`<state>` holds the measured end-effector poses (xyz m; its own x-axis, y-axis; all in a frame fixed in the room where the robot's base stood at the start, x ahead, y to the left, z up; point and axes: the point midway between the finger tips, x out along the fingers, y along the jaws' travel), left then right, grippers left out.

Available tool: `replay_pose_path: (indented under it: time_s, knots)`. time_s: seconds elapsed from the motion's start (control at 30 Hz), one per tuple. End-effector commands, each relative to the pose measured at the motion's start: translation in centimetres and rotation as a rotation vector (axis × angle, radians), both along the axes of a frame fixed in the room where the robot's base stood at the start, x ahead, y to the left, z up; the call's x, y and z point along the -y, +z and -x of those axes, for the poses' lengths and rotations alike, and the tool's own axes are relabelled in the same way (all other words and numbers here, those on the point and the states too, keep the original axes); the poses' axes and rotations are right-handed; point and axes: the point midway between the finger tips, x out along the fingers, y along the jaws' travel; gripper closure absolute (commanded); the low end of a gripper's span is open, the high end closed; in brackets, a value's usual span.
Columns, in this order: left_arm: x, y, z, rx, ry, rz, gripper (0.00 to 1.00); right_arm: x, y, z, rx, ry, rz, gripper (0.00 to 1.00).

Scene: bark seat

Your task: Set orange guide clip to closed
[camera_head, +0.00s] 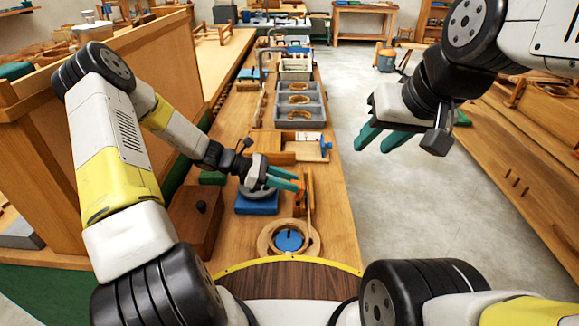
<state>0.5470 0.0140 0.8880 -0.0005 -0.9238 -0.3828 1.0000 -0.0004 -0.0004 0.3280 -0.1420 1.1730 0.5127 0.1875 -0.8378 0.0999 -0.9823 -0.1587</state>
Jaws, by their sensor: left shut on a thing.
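The orange guide clip (306,202) appears as a small upright orange-brown piece on the wooden bench, right of centre in the camera_head view. My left gripper (296,181) reaches in from the left, its teal fingers at the clip's upper part and shut on it. The fingers partly hide the clip, so I cannot tell its exact setting. My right gripper (377,139) hangs over the floor to the right of the bench. Its teal fingers are apart and empty.
A wooden ring with a blue centre (271,240) lies in front of the clip. A blue block (257,207) and a brown box (197,217) stand to the left. Grey trays (280,116) sit further back. Open floor (400,210) lies right of the bench.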

Motion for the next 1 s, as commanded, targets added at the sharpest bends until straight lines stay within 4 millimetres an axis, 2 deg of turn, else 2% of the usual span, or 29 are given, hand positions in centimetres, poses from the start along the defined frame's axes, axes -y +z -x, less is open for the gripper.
replay_pose_path:
  time_s: [0.47,1.0]
  knots:
    - [0.5,0.3,0.0,0.003,-0.001,-0.061,1.0,0.0,0.0,0.0,0.0,0.0,0.0,0.64]
    - [4.1,0.8,-0.1,0.011,-0.006,-0.489,1.0,0.0,0.0,0.0,0.0,0.0,0.0,0.64]
